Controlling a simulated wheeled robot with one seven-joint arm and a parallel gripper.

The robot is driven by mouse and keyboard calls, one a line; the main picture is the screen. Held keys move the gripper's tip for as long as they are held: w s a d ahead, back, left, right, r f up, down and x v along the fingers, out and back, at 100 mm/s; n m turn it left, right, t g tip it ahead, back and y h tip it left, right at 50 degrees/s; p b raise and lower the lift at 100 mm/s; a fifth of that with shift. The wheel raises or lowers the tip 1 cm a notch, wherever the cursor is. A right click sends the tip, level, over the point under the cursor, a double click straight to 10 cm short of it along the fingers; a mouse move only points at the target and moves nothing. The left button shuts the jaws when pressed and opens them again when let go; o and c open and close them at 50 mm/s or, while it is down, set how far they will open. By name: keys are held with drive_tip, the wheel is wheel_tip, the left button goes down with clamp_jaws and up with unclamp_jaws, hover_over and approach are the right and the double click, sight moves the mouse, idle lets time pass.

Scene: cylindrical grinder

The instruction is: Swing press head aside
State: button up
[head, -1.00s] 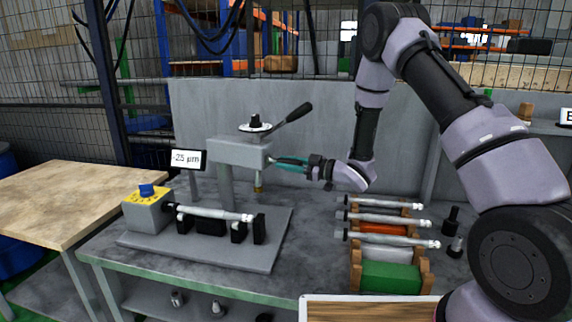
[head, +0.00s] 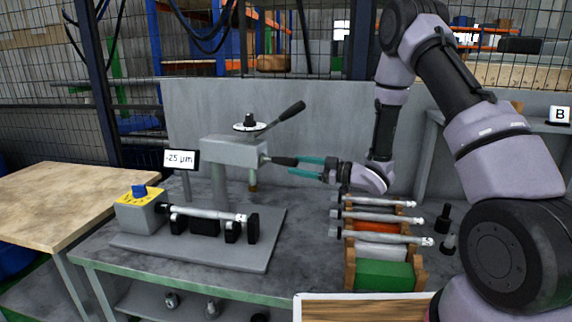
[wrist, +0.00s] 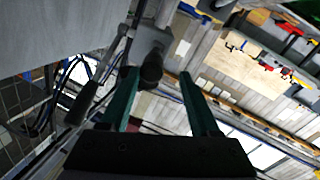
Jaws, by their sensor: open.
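The press head (head: 234,151) is a grey block on a post, with a dial and a black-gripped lever (head: 290,112) on top. A spindle with a brassy tip (head: 253,187) hangs below. A short dark handle (head: 283,161) sticks out of its right end. My gripper (head: 293,167) is open, with teal fingers to the right of the head at handle height. In the wrist view the handle's round dark end (wrist: 152,68) shows between the open fingers (wrist: 160,80), nearer the left one. I cannot tell whether a finger touches it. The head also shows there (wrist: 150,38).
Under the head, a metal shaft (head: 205,212) lies on black supports on a grey base plate (head: 190,253), beside a yellow-topped box (head: 138,208). A display (head: 181,160) reads -25 µm. A wooden rack (head: 418,272) with several shafts stands at front right. A grey wall is behind.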

drive_tip(key=shift+v, duration=1.85)
